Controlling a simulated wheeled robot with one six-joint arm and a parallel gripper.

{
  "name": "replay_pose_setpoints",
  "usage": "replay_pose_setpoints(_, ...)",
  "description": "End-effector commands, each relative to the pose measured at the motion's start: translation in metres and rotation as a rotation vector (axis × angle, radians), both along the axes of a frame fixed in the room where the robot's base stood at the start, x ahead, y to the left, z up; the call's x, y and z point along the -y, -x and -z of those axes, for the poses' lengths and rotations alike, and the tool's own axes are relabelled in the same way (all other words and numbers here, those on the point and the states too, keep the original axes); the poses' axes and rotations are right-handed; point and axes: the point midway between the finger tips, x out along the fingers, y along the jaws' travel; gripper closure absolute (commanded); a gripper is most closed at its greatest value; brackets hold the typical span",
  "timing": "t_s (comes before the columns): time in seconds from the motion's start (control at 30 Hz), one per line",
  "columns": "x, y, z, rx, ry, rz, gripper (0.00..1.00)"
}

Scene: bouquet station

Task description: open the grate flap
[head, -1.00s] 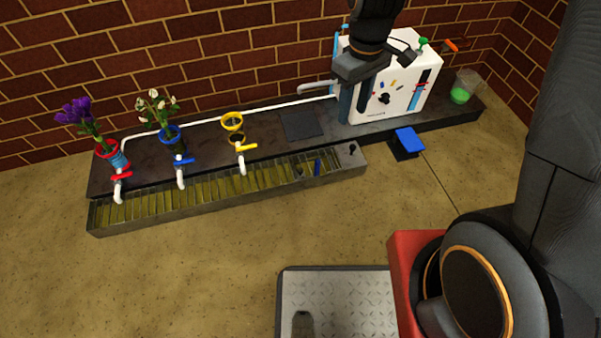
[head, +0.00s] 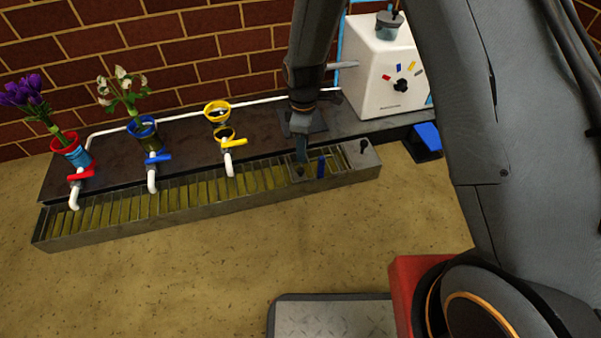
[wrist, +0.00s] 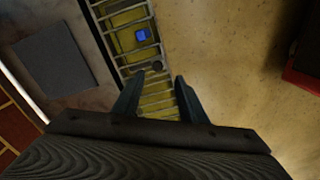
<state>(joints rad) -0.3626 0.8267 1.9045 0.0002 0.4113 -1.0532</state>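The grate flap (head: 311,168) is the barred section near the right end of the long grated trough (head: 150,205). A blue piece (head: 321,166) shows beside the knob, at or under the bars; I cannot tell which. The flap appears to lie flat, level with the grate. My gripper (wrist: 157,80) is open and empty in the wrist view, its fingertips pointing at the knob from above. In the head view my gripper (head: 301,152) hangs just over the flap and partly covers it.
Taps with red, blue and yellow handles (head: 233,143) stand along the trough, with flower pots (head: 145,128) behind. A dark square plate (head: 318,122) lies on the counter. A white box (head: 385,75) and a blue pedal (head: 427,137) are to the right. The floor in front is clear.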

Motion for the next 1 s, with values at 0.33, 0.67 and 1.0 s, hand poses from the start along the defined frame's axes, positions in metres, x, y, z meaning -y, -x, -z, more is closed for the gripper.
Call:
replay_pose_setpoints(0.33,-0.007,-0.006,0.031,0.001,0.000,-0.044,0.62)
replay_pose_setpoints(0.67,-0.007,-0.006,0.078,-0.001,0.000,-0.044,0.62)
replay_pose_setpoints(1.0,-0.007,-0.006,0.100,0.001,0.000,-0.043,0.62)
